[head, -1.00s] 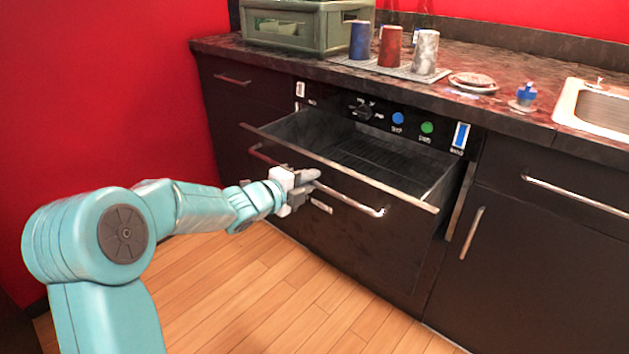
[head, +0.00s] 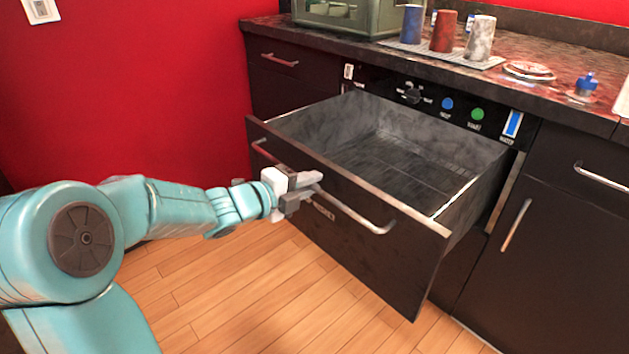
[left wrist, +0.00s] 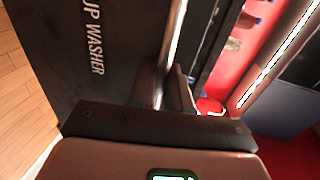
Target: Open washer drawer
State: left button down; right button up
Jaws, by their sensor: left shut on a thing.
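The washer drawer (head: 365,245) is pulled well out of the counter, and its grey, empty-looking inside shows from above. Its long metal handle (head: 350,212) runs across the dark front. My left gripper (head: 312,183) is shut on the handle, left of its middle. In the left wrist view, the drawer front (left wrist: 90,75) carries the letters "UP WASHER", and the handle (left wrist: 172,45) runs up from the gripper fingers (left wrist: 175,92). My right gripper is not in view.
A control panel (head: 430,98) with a knob and coloured buttons is above the drawer. Blue, red and pale cups (head: 444,32) stand on a mat on the counter. Closed cabinets (head: 545,245) flank the drawer on the right. Wooden floor (head: 260,290) lies clear in front.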

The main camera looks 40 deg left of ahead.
pick_arm(q)
jog(key=shift+s, duration=0.1)
jog(key=c, duration=1.3)
grip_release()
jog(key=shift+c, duration=0.2)
jog(key=p+v, duration=0.4)
jog(key=v, duration=1.2)
jog(key=shift+s, duration=0.15)
jog(key=shift+r, duration=0.1)
